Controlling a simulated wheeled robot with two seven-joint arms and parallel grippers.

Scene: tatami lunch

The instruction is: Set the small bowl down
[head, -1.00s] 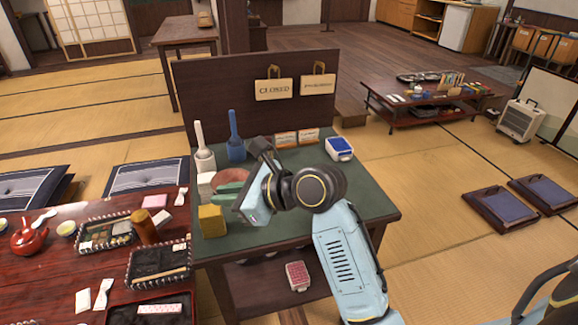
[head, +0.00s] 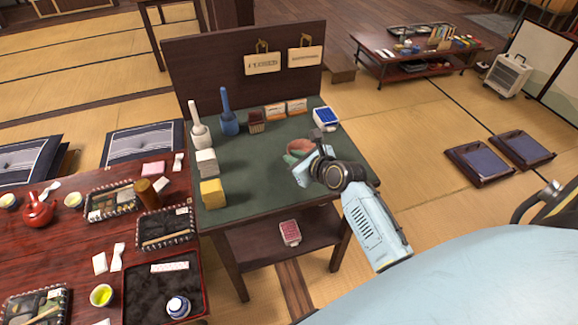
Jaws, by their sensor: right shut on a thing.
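The small bowl (head: 299,145), reddish brown with a green part, is at the right half of the green-topped stand (head: 245,180). My right gripper (head: 308,157) is shut on it from the right side, and the gripper and wrist hide part of the bowl. A dark shadow lies on the green top to the left of the bowl. I cannot tell whether its base touches the surface. My left gripper is not in view.
A white bottle (head: 199,130), blue bottle (head: 229,122), dark basket (head: 256,122), small boxes (head: 286,108) and a blue-white box (head: 326,118) line the back. Grey (head: 206,162) and yellow (head: 213,194) blocks stand left. The middle and front of the green top are clear.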

